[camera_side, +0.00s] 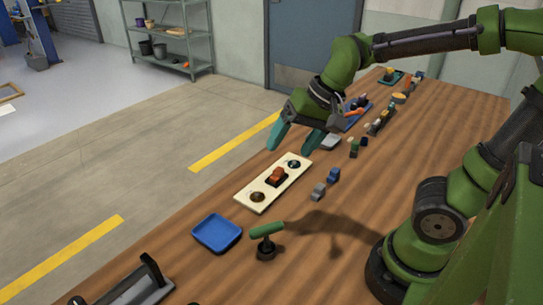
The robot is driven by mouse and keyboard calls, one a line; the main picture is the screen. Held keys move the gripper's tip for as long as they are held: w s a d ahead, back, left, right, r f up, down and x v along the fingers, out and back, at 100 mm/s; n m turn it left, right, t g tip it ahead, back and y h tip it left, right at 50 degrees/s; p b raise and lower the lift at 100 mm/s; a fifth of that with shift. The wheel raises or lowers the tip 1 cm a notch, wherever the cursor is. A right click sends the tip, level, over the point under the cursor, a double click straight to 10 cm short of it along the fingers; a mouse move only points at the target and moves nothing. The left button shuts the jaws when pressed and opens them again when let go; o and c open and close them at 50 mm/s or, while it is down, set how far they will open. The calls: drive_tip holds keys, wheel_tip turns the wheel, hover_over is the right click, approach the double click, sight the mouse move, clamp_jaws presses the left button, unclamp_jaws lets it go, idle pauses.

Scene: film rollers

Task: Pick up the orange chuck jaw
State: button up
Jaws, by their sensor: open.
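The orange chuck jaw (278,173) appears to be the small orange block on a dark base in the middle of a cream board (251,190) on the wooden table. My gripper (294,146) hangs above the far end of the board, up and to the right of the orange block in the picture. Its two teal fingers are spread apart with nothing between them. The orange block is in plain view and apart from the fingers.
A blue tray (217,233) and a green-topped roller stand (266,240) are near the board. Small grey (318,191) and blue (333,176) blocks lie to its right. Several small parts line the table's far end. A black-handled tray (140,286) is at the near edge.

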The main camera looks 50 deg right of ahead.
drive_tip(key=w+d+f+m+g, duration=0.2)
drive_tip(key=w+d+m, duration=0.1)
drive_tip(key=w+m, duration=0.3)
drive_tip(key=m+g+h, duration=0.3)
drive_tip(key=m, duration=2)
hover_over(277, 171)
drive_tip(key=f, duration=1.2)
drive_tip(key=shift+w+d, duration=0.2)
drive_tip(key=shift+s+a+f, duration=0.1)
drive_tip(key=shift+s+f, duration=0.05)
drive_tip(key=shift+f, duration=2.55)
drive_tip(key=shift+c, duration=0.2)
drive_tip(key=c, duration=1.2)
